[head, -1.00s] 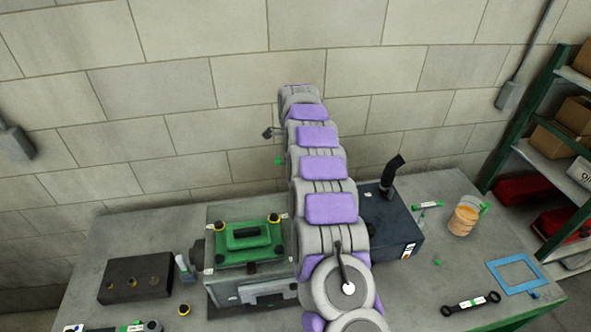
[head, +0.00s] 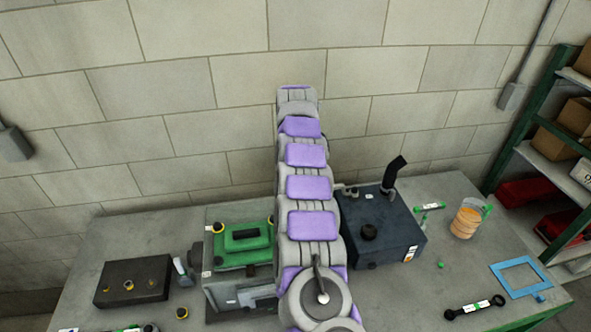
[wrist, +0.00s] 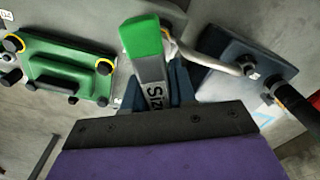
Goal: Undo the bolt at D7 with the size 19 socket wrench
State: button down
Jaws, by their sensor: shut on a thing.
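My gripper (wrist: 158,92) is shut on a wrench in the wrist view. The wrench (wrist: 150,70) has a grey handle marked "Siz", cut off by the jaws, and a bright green end. Its size number is not readable. The green cover (wrist: 65,67) lies to the left of the gripper there, with yellow-ringed bolts near its corners. In the head view the green cover (head: 243,246) sits on the grey engine block (head: 232,289), left of my arm. My arm hides the gripper and wrench in that view. I cannot make out a D7 label on any bolt.
A dark blue box (head: 383,236) with a black upright pipe stands right of my arm; it also shows in the wrist view (wrist: 250,62). A dark block with plugs (head: 132,281) is at left. An orange-filled jar (head: 466,220) and blue frame (head: 519,276) are at right.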

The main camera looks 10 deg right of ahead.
dwell(0.3)
jog(key=shift+f+b, duration=0.5)
jog(key=shift+f, duration=0.25)
jog(key=n, duration=0.3)
jog(key=shift+d+r+n, duration=0.1)
jog(key=shift+r+n, duration=0.1)
jog(key=shift+n, duration=0.2)
jog(key=n+p, duration=0.1)
jog(key=n, duration=0.4)
jog(key=shift+p, duration=0.35)
jog(key=n+p, duration=0.1)
jog(key=n, duration=0.4)
jog(key=shift+n, duration=0.3)
jog(key=n, duration=0.4)
jog(key=shift+p, duration=0.35)
